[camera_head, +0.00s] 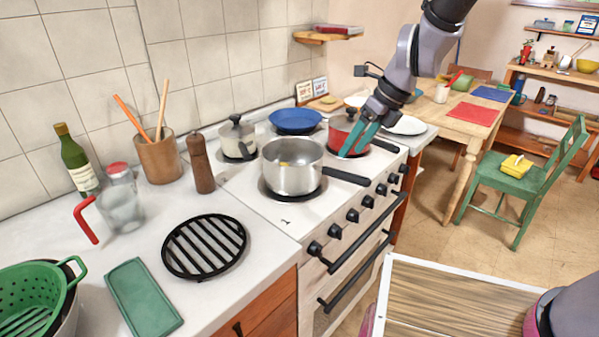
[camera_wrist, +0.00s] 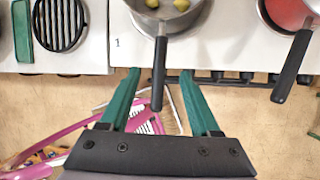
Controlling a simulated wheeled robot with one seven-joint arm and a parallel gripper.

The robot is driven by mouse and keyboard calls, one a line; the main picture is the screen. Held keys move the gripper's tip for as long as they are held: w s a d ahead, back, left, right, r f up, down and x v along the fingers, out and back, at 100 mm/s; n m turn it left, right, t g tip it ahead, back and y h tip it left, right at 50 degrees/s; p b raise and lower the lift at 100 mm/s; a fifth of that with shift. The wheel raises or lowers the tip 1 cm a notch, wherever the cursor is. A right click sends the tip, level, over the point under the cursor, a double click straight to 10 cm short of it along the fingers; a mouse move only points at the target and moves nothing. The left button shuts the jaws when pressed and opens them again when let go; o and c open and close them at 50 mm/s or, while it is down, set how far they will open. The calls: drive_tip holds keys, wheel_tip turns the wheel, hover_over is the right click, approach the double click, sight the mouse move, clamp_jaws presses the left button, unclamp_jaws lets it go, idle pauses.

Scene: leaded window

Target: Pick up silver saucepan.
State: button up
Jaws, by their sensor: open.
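The silver saucepan (camera_head: 292,177) stands upright on the stove's front burner, its black handle (camera_head: 346,176) pointing right toward the stove's front edge. The pan (camera_wrist: 170,50) shows at the top of the wrist view with yellowish round items inside; its far part is cut off. My gripper (camera_head: 354,153) is open and empty, teal fingers pointing down near the handle. In the wrist view, the handle (camera_wrist: 158,75) appears between the two spread fingertips (camera_wrist: 160,72). The fingers do not visibly touch it, and their height above it is hard to tell.
A red pot (camera_head: 340,130) stands close behind the gripper, its black handle (camera_wrist: 292,68) to the right in the wrist view. A black trivet (camera_head: 205,246) lies left on the counter.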

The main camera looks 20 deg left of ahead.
sight(338, 174)
drive_tip(key=x, duration=0.3)
drive_tip(key=shift+f, duration=0.35)
drive_tip(key=shift+d+x, duration=0.2)
drive_tip(key=shift+x, duration=2.5)
drive_tip(key=shift+s+f, duration=0.1)
drive_tip(key=shift+s, duration=0.05)
drive_tip(key=shift+c, duration=0.3)
clamp_jaws()
